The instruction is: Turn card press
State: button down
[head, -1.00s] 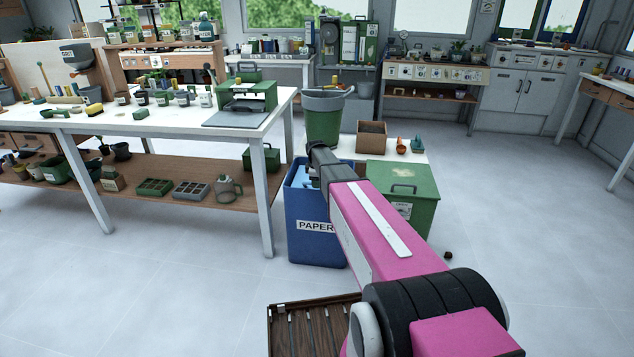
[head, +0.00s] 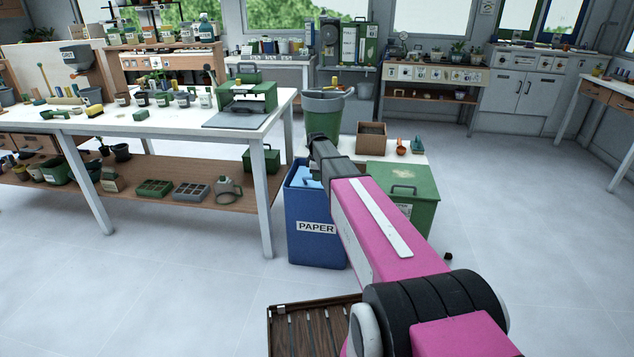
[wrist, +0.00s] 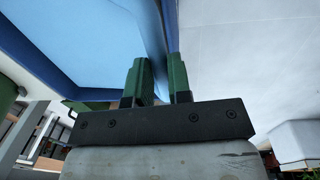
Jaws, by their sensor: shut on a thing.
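The green press (head: 250,97) stands on the white-topped table, with a dark grey plate (head: 236,120) in front. A thin lever with a dark knob (head: 208,69) rises at its left. My gripper is low at the blue paper bin (head: 316,235), to the right of and apart from the press; my arm hides its fingers in the head view. In the wrist view, my gripper's green fingers (wrist: 165,78) stand on both sides of a thin blue wall, seemingly the bin's rim, and are shut on it. The bin's light blue inside fills the upper left there.
A green bin (head: 324,115) and a green chest (head: 412,192) stand behind and beside the blue bin. Pots and tools crowd the left table. A brown slatted crate (head: 310,330) lies low in front. The floor is open at right.

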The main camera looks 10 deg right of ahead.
jog(key=w+d+r+g, duration=0.2)
jog(key=w+d+r, duration=0.2)
jog(key=w+r, duration=0.85)
jog(key=w+d+r+g, duration=0.1)
jog(key=w+d+r, duration=0.1)
jog(key=w, duration=0.6)
jog(key=w+d+r+g+y, duration=0.1)
jog(key=w+d, duration=0.2)
jog(key=w, duration=0.5)
jog(key=shift+d+r+g+y, duration=0.2)
jog(key=shift+r+g+y, duration=0.1)
jog(key=shift+r, duration=0.1)
jog(key=c, duration=1.1)
grip_release()
jog(key=shift+o, duration=0.2)
jog(key=shift+r, duration=0.2)
